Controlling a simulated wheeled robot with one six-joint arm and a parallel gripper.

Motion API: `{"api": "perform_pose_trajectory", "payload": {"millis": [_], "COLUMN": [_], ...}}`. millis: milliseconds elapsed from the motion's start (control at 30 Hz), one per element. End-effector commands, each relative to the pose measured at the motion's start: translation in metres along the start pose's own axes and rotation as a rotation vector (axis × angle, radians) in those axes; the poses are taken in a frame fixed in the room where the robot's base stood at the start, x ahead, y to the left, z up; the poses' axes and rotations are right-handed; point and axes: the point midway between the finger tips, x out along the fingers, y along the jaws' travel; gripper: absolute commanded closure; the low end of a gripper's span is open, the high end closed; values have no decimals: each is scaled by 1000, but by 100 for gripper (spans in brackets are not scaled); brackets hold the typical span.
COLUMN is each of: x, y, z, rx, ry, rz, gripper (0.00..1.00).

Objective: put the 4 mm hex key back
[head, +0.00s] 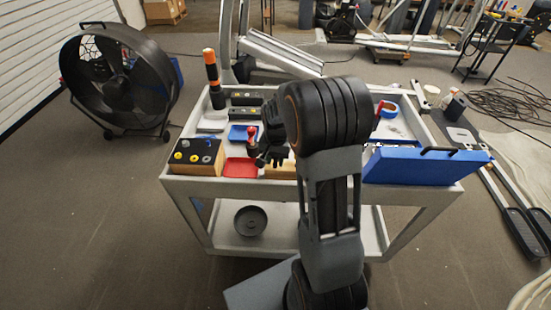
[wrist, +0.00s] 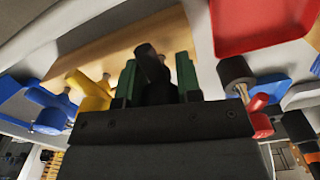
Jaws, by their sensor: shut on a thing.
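My gripper (head: 268,156) is over the front middle of the cart top, and its two green-padded fingers (wrist: 157,82) show in the wrist view. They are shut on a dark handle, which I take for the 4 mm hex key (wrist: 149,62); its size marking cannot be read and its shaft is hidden. A light wooden block (wrist: 120,45) lies beyond the fingers in the wrist view; its edge also shows beside the gripper in the head view (head: 281,170). Yellow-handled (wrist: 98,88) and blue-handled (wrist: 45,100) tools are left of the fingers. Whether the held key touches the block is unclear.
A red tray (head: 239,168) and a blue tray (head: 242,132) are left of the gripper. A red-handled tool (head: 252,140) stands close beside it. A block with coloured knobs (head: 197,155) is at the cart's left, and a blue case (head: 425,166) at its right.

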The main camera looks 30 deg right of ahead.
Motion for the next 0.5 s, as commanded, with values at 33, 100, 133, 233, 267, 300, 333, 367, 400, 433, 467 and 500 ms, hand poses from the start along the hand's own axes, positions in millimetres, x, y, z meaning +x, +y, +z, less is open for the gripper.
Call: {"api": "perform_pose_trajectory", "payload": {"millis": [33,100,133,233,267,300,333,367,400,433,467,500], "x": [2,2,2,2,2,2,2,2,2,2,2,2], "y": [0,0,0,0,0,0,0,0,0,0,0,0], "z": [0,0,0,0,0,0,0,0,0,0,0,0], "rx": [0,0,0,0,0,0,0,0,0,0,0,0], "ry": [0,0,0,0,0,0,0,0,0,1,1,1], "rz": [0,0,0,0,0,0,0,0,0,0,0,0], "gripper": [100,100,100,100,100,65,62,59,55,52,50,46]}}
